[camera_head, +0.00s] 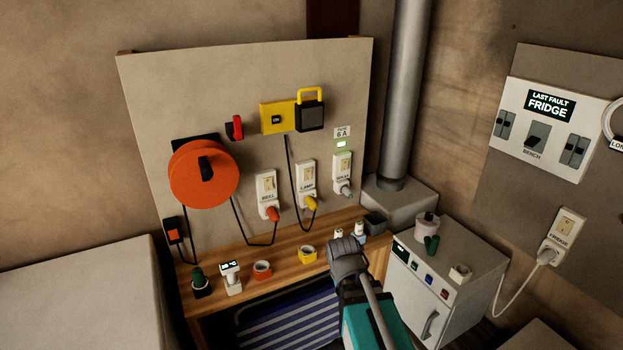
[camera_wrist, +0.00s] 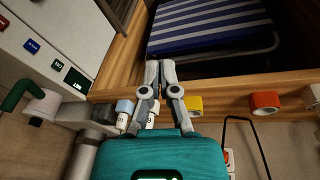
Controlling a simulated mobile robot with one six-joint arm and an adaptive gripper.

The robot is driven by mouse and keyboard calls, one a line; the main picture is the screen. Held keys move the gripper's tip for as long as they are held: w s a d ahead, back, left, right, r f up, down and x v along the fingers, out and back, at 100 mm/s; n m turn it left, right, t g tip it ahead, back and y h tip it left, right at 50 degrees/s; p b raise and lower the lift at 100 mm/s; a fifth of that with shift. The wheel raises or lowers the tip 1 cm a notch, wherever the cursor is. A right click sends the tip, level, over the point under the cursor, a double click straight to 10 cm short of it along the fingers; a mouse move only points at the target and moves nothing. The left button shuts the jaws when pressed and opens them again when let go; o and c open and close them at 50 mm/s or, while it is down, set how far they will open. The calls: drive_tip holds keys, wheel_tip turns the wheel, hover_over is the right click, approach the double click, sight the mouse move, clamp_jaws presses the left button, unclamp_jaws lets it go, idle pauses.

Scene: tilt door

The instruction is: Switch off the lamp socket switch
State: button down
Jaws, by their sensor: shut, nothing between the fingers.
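The lamp socket (camera_head: 306,177) is a white wall plate labelled LAMP on the upright board, between two similar sockets. Its rocker switch (camera_head: 307,172) is small; I cannot tell its position. A yellow plug (camera_head: 311,203) sits at the socket's lower end, with a dark cord. My gripper (camera_head: 343,246) is shut and empty, below and to the right of the lamp socket, apart from it, over the front of the wooden bench. In the wrist view my gripper's fingertips (camera_wrist: 160,68) meet over the bench edge. The lamp socket cannot be made out in that view.
The REEL socket (camera_head: 266,190) with its red plug is at left, another socket (camera_head: 342,168) at right. A yellow mug (camera_head: 307,254), a red mug (camera_head: 262,270) and small jars stand on the bench (camera_head: 285,265). A white cabinet (camera_head: 447,265) stands at right.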

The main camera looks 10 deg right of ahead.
drive_tip(key=w+d+r+n+t+h+b, duration=0.25)
drive_tip(key=w+d+t, duration=0.3)
drive_tip(key=w, duration=0.55)
drive_tip(key=n+t+y+b, duration=0.5)
drive_tip(key=n+t+y, duration=0.55)
drive_tip(key=n, duration=0.85)
approach(307, 172)
drive_tip(key=v, duration=0.6)
drive_tip(key=shift+a+f+h, duration=0.15)
drive_tip(key=shift+a+h, duration=0.1)
drive_tip(key=shift+h, duration=0.05)
drive_tip(key=p+x, duration=0.1)
drive_tip(key=x, duration=1.2)
drive_tip(key=shift+w+a, duration=0.1)
drive_tip(key=shift+w, duration=0.25)
drive_tip(key=shift+r, duration=0.25)
